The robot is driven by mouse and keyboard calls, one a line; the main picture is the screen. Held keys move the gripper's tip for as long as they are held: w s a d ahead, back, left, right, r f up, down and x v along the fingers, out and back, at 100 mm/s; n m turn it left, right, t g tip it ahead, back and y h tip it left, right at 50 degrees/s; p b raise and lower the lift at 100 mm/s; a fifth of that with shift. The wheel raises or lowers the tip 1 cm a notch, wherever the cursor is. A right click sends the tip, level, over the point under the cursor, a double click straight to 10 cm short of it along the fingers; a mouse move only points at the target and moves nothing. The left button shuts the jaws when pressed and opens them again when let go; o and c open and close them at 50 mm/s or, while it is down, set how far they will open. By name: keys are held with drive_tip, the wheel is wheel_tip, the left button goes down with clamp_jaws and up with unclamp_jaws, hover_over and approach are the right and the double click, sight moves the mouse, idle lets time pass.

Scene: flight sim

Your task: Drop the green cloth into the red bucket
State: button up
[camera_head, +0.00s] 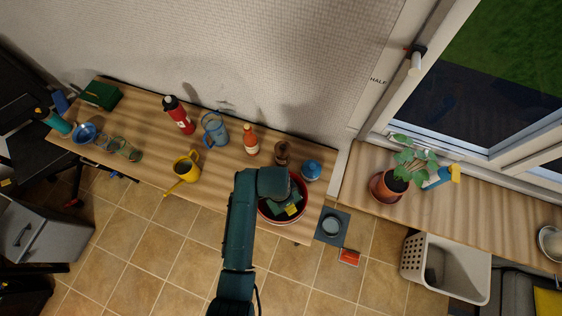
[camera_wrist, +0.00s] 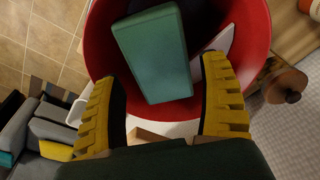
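The red bucket (camera_head: 264,213) stands on the wooden bench near its front right corner, under my gripper (camera_head: 291,210). In the wrist view the bucket (camera_wrist: 255,25) fills the upper middle, its opening facing the camera. The green cloth (camera_wrist: 152,52), a folded block shape, shows within the bucket's outline, beyond my fingertips. My gripper (camera_wrist: 160,75) has its two yellow fingers wide apart, with a visible gap between each finger and the cloth. How deep the cloth lies in the bucket is unclear.
A brown wooden-topped pot (camera_head: 282,153) and a blue round jar (camera_head: 311,170) stand close behind the bucket. An orange bottle (camera_head: 251,141), blue watering can (camera_head: 215,130) and yellow watering can (camera_head: 186,170) are to the left. A potted plant (camera_head: 392,184) is on the right counter.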

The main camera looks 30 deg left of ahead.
drive_tip(key=shift+o, duration=1.3)
wheel_tip(320, 180, up, 12)
drive_tip(key=s, duration=0.1)
drive_tip(key=shift+s+a, duration=0.15)
drive_tip(key=shift+a, duration=0.15)
